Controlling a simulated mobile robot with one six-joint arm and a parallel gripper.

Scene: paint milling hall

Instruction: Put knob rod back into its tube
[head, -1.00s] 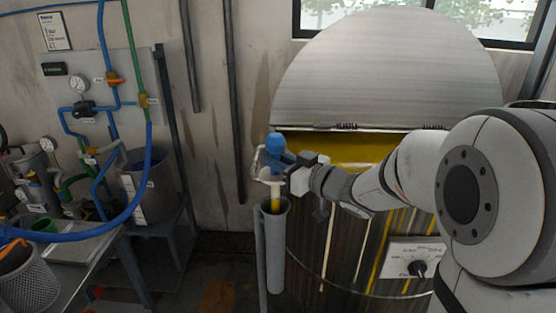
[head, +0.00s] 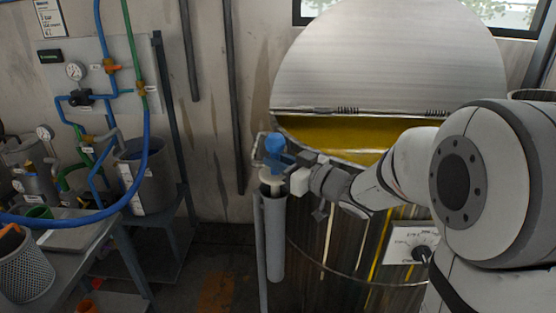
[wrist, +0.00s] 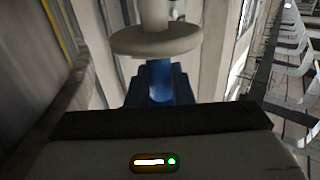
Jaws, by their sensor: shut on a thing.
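The knob rod has a blue knob (head: 274,145) on top and a pale disc (head: 268,183) below it. My gripper (head: 283,160) is shut on the blue part of the rod just under the knob. The rod stands about upright over the grey tube (head: 274,240), with its disc at the tube's mouth. The rod below the disc is hidden, and I cannot tell whether the disc touches the rim. In the wrist view, the pale disc (wrist: 153,41) shows just beyond the blue grip section (wrist: 160,80) between my fingers.
A large metal vat (head: 330,235) with its lid (head: 390,55) raised and yellow contents stands right behind the tube. A bench (head: 100,235) with a perforated basket (head: 25,265) stands at the left. Floor between them is open.

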